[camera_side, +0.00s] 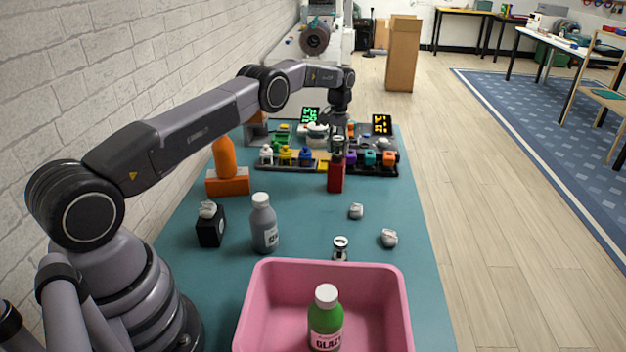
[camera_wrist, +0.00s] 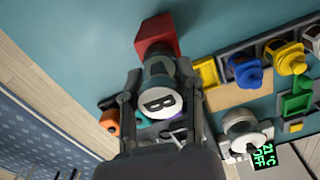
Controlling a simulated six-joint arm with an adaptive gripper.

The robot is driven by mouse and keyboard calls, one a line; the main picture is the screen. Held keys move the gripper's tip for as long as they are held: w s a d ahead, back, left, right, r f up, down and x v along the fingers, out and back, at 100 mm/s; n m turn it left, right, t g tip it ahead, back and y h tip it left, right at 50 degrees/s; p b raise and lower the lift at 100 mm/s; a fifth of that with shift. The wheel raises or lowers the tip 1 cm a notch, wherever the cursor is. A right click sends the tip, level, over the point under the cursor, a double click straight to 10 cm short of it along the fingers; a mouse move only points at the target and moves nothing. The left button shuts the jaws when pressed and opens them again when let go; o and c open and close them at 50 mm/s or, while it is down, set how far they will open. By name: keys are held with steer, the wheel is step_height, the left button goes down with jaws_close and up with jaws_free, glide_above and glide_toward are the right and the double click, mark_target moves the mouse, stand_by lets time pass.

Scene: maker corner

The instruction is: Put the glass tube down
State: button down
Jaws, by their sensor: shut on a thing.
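The glass tube (camera_wrist: 158,68) shows in the wrist view with a pale end marked B towards the camera and a dark body beyond it. My gripper (camera_wrist: 162,88) is shut on it, one finger on each side. A red block (camera_wrist: 157,36) shows at the tube's far end; I cannot tell whether the tube is in it, touching it or apart from it. In the side view my gripper (camera_side: 338,142) is above the red block (camera_side: 335,180), which stands on the teal table, and the tube is mostly hidden there.
Behind is a dark rack with several coloured pieces (camera_side: 286,158). Nearer are a grey bottle (camera_side: 264,225), a black box (camera_side: 210,229), an orange piece (camera_side: 228,181), a small vial (camera_side: 340,249), white lumps (camera_side: 389,238) and a pink bin (camera_side: 330,267) with a green bottle (camera_side: 326,322).

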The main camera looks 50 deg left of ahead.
steer(key=shift+f, duration=0.15)
steer(key=c, duration=0.7)
jaws_free()
